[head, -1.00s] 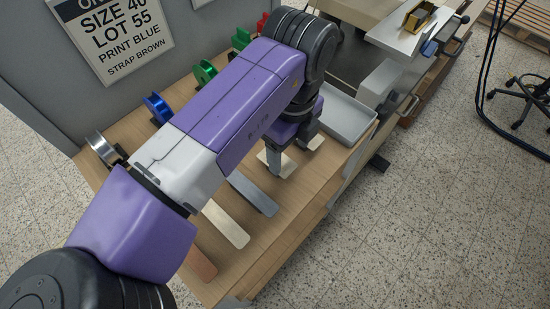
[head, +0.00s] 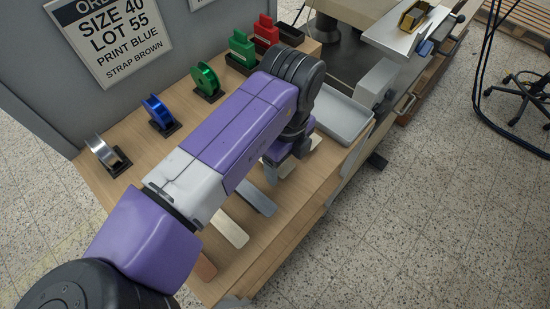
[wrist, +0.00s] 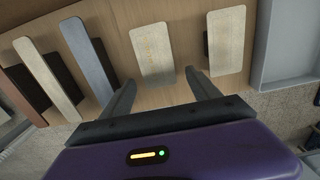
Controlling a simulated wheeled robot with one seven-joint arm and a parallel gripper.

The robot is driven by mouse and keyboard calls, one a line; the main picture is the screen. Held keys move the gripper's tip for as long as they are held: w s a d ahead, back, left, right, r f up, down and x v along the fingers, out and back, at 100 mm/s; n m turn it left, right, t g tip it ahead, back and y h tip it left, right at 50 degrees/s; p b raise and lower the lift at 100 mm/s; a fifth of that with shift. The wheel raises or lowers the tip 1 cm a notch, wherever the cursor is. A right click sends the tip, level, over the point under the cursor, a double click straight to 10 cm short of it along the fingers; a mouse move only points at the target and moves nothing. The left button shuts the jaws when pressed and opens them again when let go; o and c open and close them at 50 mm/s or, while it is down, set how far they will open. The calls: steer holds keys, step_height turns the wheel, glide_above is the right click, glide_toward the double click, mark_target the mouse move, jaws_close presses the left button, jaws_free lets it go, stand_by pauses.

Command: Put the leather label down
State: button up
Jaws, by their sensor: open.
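The leather label (wrist: 152,56) is a pale beige rounded rectangle with small gold marks. In the wrist view it appears to lie flat on the wooden bench top. My gripper (wrist: 161,80) is open, its two fingers spread apart near the label's lower end, with nothing held between them. In the head view my gripper (head: 286,165) is low over the bench, and my arm hides much of this area. A second beige label (wrist: 227,42), without visible marks, lies to the right, with a dark strip showing at its left edge.
To the left lie a blue-grey strap (wrist: 88,60), a cream strap (wrist: 46,78) and a brown strap (wrist: 20,98). A grey tray (head: 343,119) stands to the right. A sign hangs behind.

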mark_target(285, 168)
steer(key=shift+f, duration=0.1)
steer(key=shift+c, duration=0.2)
steer(key=c, duration=1.5)
step_height(285, 168, up, 20)
steer(key=b, duration=0.1)
steer(key=shift+r, duration=0.2)
